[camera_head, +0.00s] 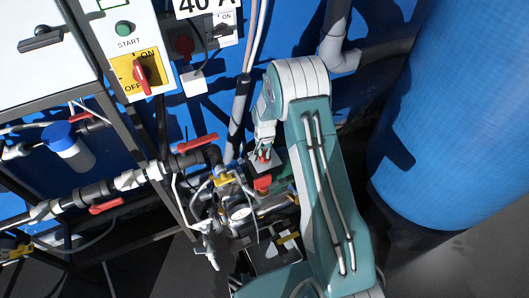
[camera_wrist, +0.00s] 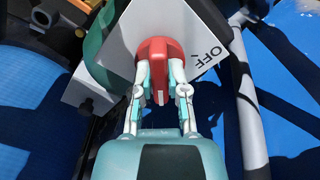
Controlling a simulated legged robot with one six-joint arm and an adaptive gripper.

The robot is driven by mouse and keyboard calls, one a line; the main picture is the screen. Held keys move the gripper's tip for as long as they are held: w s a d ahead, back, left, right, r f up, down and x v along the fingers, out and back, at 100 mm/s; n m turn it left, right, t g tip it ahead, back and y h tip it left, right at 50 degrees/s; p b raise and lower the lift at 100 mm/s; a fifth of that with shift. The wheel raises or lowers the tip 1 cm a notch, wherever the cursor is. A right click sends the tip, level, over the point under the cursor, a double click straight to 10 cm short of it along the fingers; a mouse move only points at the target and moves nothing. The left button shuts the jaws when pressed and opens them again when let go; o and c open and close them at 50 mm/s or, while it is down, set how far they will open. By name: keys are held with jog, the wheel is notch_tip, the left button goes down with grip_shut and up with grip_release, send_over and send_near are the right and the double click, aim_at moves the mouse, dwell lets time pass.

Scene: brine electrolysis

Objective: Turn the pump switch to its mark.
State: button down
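The pump switch is a red knob (camera_wrist: 153,50) on a white square plate (camera_wrist: 192,30), on the front of a green-sided pump unit. Black OFF lettering (camera_wrist: 208,57) is on the plate, right of the knob in the wrist view. The two fingers of my gripper (camera_wrist: 161,70) are on either side of the knob and look closed against it. In the head view my gripper (camera_head: 264,148) reaches down to the small red knob (camera_head: 264,157), beside my arm. An ON mark is not visible, and the fingers partly hide the knob.
Pipes and red-handled valves (camera_head: 198,143) lie left of the switch, with a gauge (camera_head: 240,213) below. A control panel (camera_head: 125,40) with a red ON/OFF switch (camera_head: 141,74) stands upper left. A large blue tank (camera_head: 455,110) fills the right side.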

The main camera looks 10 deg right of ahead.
jog(key=shift+n, duration=0.3)
jog(key=n, duration=0.3)
jog(key=shift+n, duration=0.3)
jog(key=n, duration=0.4)
jog(key=shift+n, duration=0.3)
jog(key=n, duration=0.9)
dwell(0.3)
jog(key=c, duration=0.6)
grip_release()
jog(key=shift+f, duration=0.1)
jog(key=shift+c, duration=0.2)
jog(key=shift+w, duration=0.1)
